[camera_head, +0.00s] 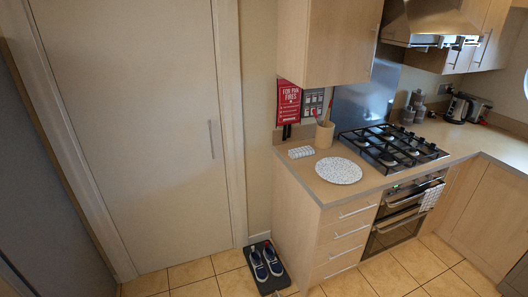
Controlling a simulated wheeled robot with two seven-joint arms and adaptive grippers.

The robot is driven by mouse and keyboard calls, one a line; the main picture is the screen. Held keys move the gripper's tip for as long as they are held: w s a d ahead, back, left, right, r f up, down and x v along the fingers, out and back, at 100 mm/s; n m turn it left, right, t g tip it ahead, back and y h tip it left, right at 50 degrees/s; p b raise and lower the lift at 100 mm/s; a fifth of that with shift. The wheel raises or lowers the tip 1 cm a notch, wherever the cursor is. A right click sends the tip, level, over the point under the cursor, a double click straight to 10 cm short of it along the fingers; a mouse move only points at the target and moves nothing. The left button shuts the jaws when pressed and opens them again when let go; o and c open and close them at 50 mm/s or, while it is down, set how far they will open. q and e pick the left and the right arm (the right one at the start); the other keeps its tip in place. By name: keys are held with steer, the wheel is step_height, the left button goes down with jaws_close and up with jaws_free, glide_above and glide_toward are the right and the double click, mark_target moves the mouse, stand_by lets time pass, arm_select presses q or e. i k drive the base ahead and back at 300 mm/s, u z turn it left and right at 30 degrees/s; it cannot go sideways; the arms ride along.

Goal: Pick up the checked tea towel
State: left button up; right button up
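A small, pale, grey-patterned folded cloth (301,152) lies on the counter near its left end, beside the round speckled mat. It looks like a folded checked towel, but it is too small to be sure. A second light cloth with a checked look (431,197) hangs over the oven door handle at the right. I cannot tell from this distance which of the two is the checked tea towel. Neither of my grippers is in view, and nothing touches either cloth.
The counter (318,190) carries a round speckled mat (338,170), a utensil pot (325,133) and a black gas hob (390,146). Shoes on a dark tray (265,267) stand on the floor by the drawers. A closed door (130,120) is at left. Tiled floor ahead is clear.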

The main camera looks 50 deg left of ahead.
mark_target(305, 151)
steer(key=u, duration=1.45)
